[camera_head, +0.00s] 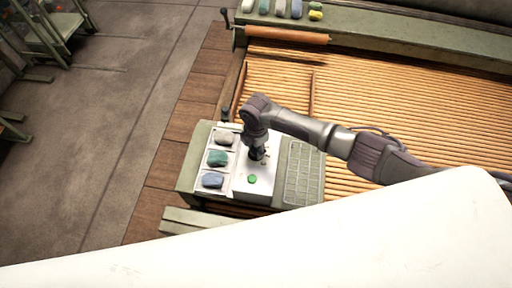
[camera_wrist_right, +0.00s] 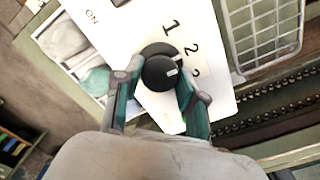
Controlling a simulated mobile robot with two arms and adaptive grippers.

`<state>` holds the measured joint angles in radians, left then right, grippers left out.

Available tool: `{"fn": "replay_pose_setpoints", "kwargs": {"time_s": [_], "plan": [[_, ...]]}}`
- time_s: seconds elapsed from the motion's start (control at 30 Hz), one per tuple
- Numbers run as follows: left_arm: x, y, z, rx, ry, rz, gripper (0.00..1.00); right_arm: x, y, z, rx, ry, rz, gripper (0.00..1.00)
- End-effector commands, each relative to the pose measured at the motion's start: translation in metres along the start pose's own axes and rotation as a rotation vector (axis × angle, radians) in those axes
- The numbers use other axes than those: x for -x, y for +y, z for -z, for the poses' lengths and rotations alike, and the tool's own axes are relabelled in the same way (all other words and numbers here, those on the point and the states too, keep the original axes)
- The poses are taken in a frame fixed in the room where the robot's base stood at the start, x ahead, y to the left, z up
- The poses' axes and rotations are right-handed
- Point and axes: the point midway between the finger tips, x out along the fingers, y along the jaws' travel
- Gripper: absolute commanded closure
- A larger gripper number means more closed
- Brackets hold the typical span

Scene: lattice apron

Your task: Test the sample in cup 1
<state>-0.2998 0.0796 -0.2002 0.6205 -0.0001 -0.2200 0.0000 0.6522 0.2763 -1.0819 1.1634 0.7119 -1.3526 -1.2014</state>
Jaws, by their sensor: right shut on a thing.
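A white control panel (camera_head: 262,186) on a green bench carries a green button (camera_head: 252,179). In the right wrist view it shows a black knob (camera_wrist_right: 160,72) beside the printed numbers 1, 2 and 3 (camera_wrist_right: 185,48). The knob's white mark points to the right, toward the 2 and 3 side. My right gripper (camera_head: 257,153) is shut on the knob, one finger on each side; its fingers also show in the right wrist view (camera_wrist_right: 158,90). Three sample lumps lie left of the panel: pale grey (camera_head: 225,138), teal (camera_head: 217,158) and blue (camera_head: 213,180). No cup numbers are readable. My left gripper is not in view.
A wire tray (camera_head: 303,172) lies right of the panel. A slatted wooden bed (camera_head: 400,95) fills the area behind, with a roller (camera_head: 287,35) along its far edge. Several coloured lumps (camera_head: 280,9) sit on the far rail. Open floor (camera_head: 90,150) lies to the left.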

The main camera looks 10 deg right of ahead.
Motion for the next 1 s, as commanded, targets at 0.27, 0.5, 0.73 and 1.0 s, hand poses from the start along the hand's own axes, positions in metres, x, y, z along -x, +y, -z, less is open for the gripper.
{"fn": "replay_pose_setpoints", "kwargs": {"time_s": [0.27,0.5,0.73,1.0], "plan": [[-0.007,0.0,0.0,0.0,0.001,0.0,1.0,0.0,0.001,0.0,0.264,0.0,-0.002,0.94],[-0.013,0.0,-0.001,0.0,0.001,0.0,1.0,0.0,0.001,0.0,0.481,-0.001,-0.002,0.94],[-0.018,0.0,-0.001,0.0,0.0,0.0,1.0,0.0,0.001,0.0,0.646,-0.001,-0.002,0.94],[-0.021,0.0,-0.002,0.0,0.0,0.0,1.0,0.001,0.001,0.0,0.763,0.0,-0.003,0.94]]}}
